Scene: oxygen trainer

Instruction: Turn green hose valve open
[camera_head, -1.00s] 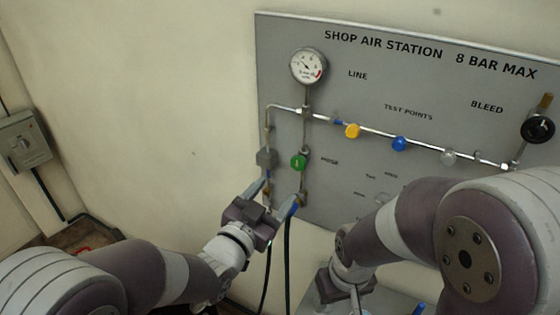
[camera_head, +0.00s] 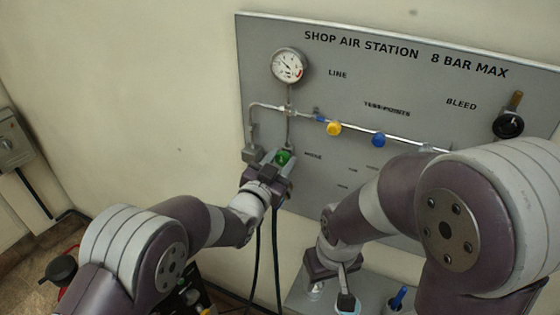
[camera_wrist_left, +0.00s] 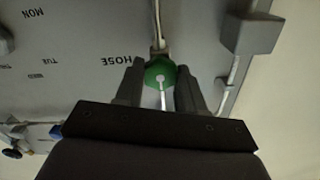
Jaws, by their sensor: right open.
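The green hose valve knob (camera_head: 283,157) is on the panel's lower left, below the gauge. In the left wrist view the green knob (camera_wrist_left: 160,73) has a white mark on its face, near the word HOSE. My left gripper (camera_head: 279,160) is at the knob, one finger on each side. In the left wrist view the fingers of my left gripper (camera_wrist_left: 160,84) flank the knob closely; I cannot tell whether they touch it. My right gripper (camera_head: 332,284) is open, low in front of the panel, away from the valve.
A gauge (camera_head: 289,65) is above the valve. A yellow knob (camera_head: 334,128), a blue knob (camera_head: 378,140) and a black bleed knob (camera_head: 508,124) are to its right. A grey fitting (camera_head: 252,153) is just left of it. Dark hoses (camera_head: 259,255) hang below.

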